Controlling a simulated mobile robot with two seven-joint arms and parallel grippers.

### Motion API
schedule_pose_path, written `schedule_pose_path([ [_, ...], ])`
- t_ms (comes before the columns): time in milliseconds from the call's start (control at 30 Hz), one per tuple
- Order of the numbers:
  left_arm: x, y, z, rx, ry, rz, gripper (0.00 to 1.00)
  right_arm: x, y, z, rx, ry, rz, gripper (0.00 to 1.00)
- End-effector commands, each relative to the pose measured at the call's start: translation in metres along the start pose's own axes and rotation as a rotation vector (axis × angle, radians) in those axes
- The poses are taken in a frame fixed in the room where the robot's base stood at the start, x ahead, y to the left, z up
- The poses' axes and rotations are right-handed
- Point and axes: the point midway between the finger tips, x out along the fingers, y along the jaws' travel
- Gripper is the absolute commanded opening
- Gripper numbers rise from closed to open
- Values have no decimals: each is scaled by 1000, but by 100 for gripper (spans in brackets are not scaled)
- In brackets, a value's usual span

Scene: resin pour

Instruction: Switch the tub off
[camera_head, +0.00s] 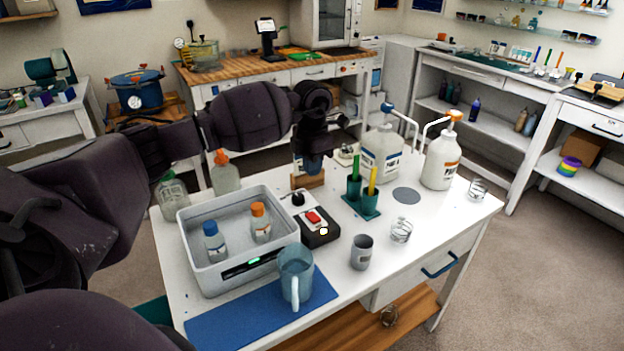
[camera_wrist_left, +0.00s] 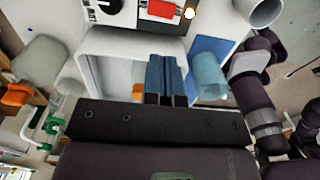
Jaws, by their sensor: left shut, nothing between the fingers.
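The grey tub (camera_head: 190,250) stands on the white table, with a lit green display (camera_head: 254,261) on its front wall. A blue-capped bottle (camera_head: 214,243) and an orange-capped bottle (camera_head: 260,225) stand inside. Beside it on the right is a black switch box (camera_head: 326,238) with a red rocker (camera_head: 313,217) and a small glowing light (camera_head: 323,231). In the left wrist view the rocker (camera_wrist_left: 163,10) and light (camera_wrist_left: 189,14) show at the top edge. My left gripper (camera_head: 314,168) is shut and empty, above the table behind the box; its blue fingers (camera_wrist_left: 166,78) point down. My right gripper is not seen.
A grey cup (camera_head: 361,252), a glass (camera_head: 401,230), a green holder (camera_head: 362,206) and pump bottles (camera_head: 441,160) stand to the right. Clear bottles (camera_head: 172,197) stand behind the tub.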

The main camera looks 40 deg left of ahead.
Motion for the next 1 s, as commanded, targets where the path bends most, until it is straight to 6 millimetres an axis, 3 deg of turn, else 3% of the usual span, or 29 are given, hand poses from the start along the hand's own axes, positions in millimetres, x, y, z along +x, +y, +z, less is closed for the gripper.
schedule_pose_path([
  [467,-7,0,0,1,0,0,0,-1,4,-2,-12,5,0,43],
  [733,-27,12,7,7,6,47,0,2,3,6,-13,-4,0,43],
  [1000,-16,15,0,0,33,-45,0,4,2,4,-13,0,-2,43],
])
